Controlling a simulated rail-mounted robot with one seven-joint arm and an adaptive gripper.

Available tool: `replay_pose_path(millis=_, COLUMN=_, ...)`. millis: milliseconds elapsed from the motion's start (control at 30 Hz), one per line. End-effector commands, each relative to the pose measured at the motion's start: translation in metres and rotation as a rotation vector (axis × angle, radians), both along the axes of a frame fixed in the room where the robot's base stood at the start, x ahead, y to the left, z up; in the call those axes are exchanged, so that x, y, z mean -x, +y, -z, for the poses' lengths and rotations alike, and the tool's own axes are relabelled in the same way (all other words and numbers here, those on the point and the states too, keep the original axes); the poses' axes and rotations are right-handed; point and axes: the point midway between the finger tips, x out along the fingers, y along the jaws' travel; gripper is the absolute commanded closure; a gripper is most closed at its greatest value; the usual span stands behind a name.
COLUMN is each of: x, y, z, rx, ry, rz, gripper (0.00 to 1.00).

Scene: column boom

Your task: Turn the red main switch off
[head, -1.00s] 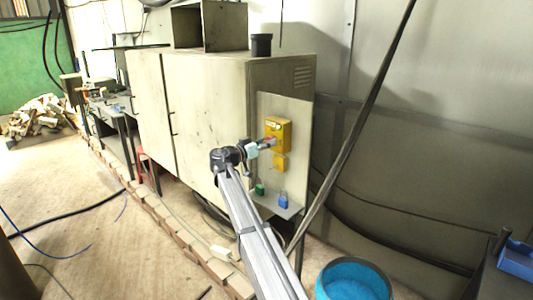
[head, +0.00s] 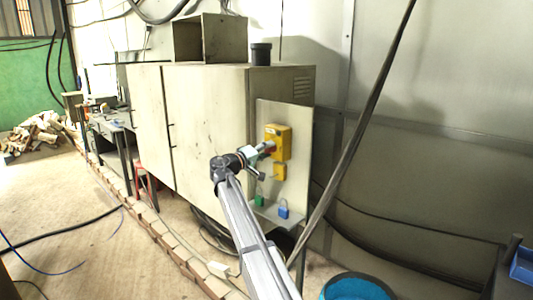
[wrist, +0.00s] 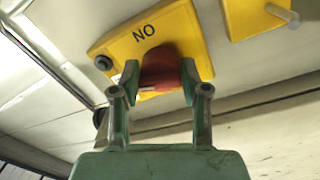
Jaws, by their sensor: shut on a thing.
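The red main switch (wrist: 162,68) is on the front of a yellow box (head: 281,136), fixed to a pale upright panel. In the wrist view the yellow box (wrist: 120,47) fills the upper middle, and black letters beside the switch appear as NO in this tilted view. My gripper (wrist: 160,82) has its two green fingers closed around the red handle, one on each side. In the head view my gripper (head: 266,148) reaches the box from the left and hides most of the switch. I cannot tell the handle's exact angle.
A smaller yellow box (head: 280,171) sits just below the switch box. A green padlock (head: 260,200) and a blue padlock (head: 283,211) are at the shelf under it. A dark pole (head: 352,150) leans to the right. A blue bucket (head: 357,288) stands on the floor.

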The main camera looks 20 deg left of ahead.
Motion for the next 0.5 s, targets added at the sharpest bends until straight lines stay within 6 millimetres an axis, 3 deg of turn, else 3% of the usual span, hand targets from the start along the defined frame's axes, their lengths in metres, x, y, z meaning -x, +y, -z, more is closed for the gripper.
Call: replay_pose_path(millis=500, x=-0.0008, y=0.0002, z=-0.0009, rx=0.223, ry=0.088, rz=-0.002, gripper=0.9)
